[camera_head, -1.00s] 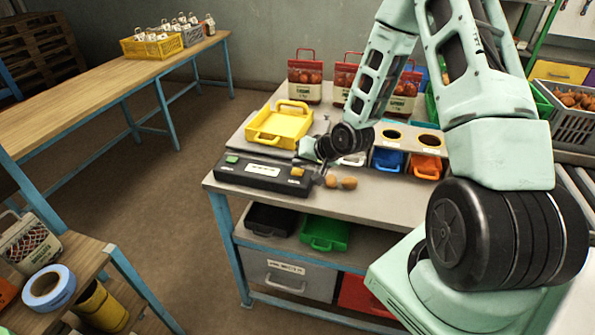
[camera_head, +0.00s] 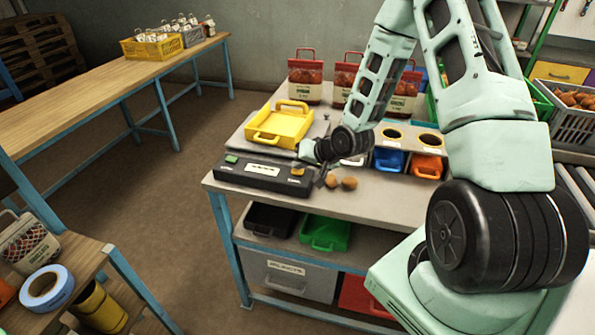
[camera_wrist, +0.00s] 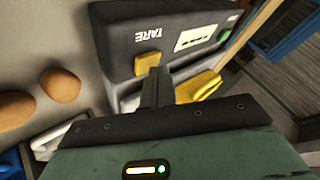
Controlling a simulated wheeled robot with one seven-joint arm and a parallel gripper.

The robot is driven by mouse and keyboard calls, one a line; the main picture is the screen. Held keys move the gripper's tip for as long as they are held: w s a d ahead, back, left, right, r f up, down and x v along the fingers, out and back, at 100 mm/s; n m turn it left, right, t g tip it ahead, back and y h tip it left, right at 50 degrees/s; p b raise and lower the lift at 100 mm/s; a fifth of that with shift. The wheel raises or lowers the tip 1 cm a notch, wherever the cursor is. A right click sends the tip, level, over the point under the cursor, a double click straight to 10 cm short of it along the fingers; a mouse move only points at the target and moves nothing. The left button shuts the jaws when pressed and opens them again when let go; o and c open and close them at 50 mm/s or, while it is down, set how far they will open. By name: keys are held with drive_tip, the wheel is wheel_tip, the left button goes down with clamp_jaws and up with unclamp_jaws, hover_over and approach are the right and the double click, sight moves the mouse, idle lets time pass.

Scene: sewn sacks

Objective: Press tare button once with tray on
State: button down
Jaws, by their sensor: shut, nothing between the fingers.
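The scale's dark console (camera_head: 262,176) lies along the front left edge of the worktable. Its yellow-orange tare button (camera_head: 297,171) is at the right end; in the wrist view the button (camera_wrist: 148,63) shows beside the printed word TARE. The yellow tray (camera_head: 280,126) rests on the scale's platform behind the console, and part of the tray (camera_wrist: 200,86) shows in the wrist view. My gripper (camera_wrist: 157,76) is shut and empty. Its tips appear right at the button's edge in the wrist view; I cannot tell whether they touch it.
A green button (camera_head: 232,159) is at the console's left end. Two brown round items (camera_head: 340,182) lie right of the console. Blue (camera_head: 388,160) and orange bins (camera_head: 426,167) stand further right under a board with holes. Red-topped sacks (camera_head: 305,78) stand at the back.

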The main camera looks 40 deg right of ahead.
sight(300, 172)
drive_tip(key=shift+f, duration=0.35)
drive_tip(key=shift+r, duration=0.15)
idle(0.4)
drive_tip(key=shift+r+p, duration=0.55)
drive_tip(key=shift+r, duration=0.2)
wheel_tip(300, 172, up, 5)
drive_tip(key=p, duration=0.4)
idle(0.8)
